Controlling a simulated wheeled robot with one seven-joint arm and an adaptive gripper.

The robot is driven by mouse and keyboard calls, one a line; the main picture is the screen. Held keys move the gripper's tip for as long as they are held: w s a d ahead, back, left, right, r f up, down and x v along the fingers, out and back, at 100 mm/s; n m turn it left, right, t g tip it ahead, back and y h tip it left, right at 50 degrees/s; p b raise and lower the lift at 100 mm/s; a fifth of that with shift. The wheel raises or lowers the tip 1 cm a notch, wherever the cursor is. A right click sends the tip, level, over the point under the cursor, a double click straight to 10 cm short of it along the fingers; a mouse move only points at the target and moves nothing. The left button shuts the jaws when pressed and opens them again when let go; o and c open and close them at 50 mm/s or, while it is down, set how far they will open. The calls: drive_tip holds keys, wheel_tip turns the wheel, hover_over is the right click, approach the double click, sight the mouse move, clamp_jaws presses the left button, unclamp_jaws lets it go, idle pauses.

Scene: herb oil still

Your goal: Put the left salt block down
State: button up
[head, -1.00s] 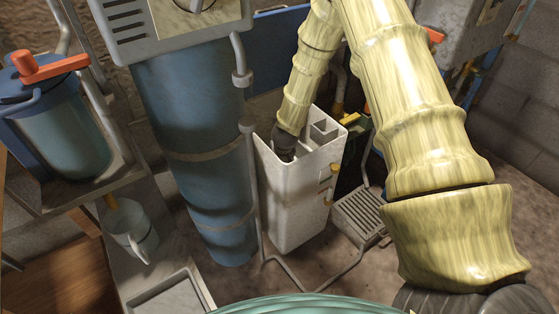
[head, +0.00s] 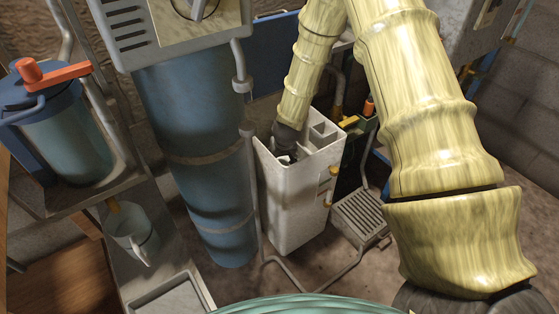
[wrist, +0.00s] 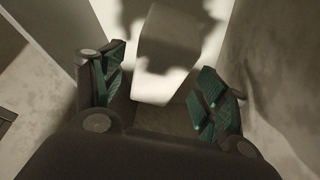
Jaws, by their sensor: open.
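The white tank (head: 290,205) stands upright with an open top and inner walls. My gripper (head: 287,155) points down into the tank's left part, its fingertips hidden by the front wall. In the wrist view, my gripper (wrist: 163,78) is open, its two green-padded fingers spread apart with nothing clamped between them. A grey-brown block-like shape (wrist: 170,38), perhaps the left salt block, shows just beyond the fingertips, apart from both pads. It is dim, and I cannot tell what it rests on. The head view shows no salt block.
The tall blue cylinder (head: 205,180) stands close to the tank's left. A slatted grey box (head: 361,214) is on the floor to its right, and a pipe (head: 290,287) runs along the floor in front. The tank walls closely surround my gripper.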

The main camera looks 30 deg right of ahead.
drive_tip(key=shift+v, duration=1.1)
